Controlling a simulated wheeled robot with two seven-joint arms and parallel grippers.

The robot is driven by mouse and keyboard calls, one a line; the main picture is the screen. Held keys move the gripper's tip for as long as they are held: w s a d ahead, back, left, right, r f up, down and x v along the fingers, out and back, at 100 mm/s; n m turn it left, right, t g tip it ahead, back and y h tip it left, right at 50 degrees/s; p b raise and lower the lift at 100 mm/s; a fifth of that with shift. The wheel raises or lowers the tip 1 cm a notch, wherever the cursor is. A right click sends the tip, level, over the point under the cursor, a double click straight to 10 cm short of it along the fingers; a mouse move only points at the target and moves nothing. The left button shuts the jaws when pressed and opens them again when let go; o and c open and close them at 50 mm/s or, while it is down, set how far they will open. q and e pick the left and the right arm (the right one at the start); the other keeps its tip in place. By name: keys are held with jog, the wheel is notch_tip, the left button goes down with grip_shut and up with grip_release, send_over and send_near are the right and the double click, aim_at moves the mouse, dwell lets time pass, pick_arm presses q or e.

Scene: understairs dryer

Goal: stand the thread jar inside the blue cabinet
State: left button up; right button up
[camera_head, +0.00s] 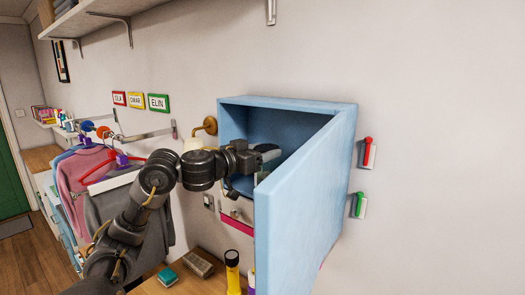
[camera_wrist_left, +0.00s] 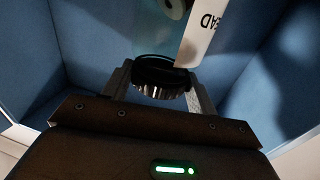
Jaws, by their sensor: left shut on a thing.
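The blue cabinet (camera_head: 232,118) hangs on the wall with its door (camera_head: 302,205) swung open toward me. My left gripper (camera_head: 264,156) reaches into the cabinet's opening from the left. In the left wrist view, my left gripper (camera_wrist_left: 160,92) is shut on the thread jar (camera_wrist_left: 160,72), its fingers on either side of the dark ridged lid. A white label ending in "EAD" shows on it. Blue cabinet walls (camera_wrist_left: 95,45) surround it. I cannot tell whether the jar's base touches the cabinet floor. My right gripper is out of view.
A yellow-and-black torch (camera_head: 232,272) and a grey box (camera_head: 198,262) stand on the wooden surface below. Clothes (camera_head: 95,180) hang on a rail at left.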

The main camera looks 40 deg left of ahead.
pick_arm(q)
jog(key=shift+s+f, duration=0.1)
jog(key=o, duration=1)
jog(key=shift+f, duration=0.1)
jog(key=o, duration=0.4)
jog(key=shift+o, duration=0.2)
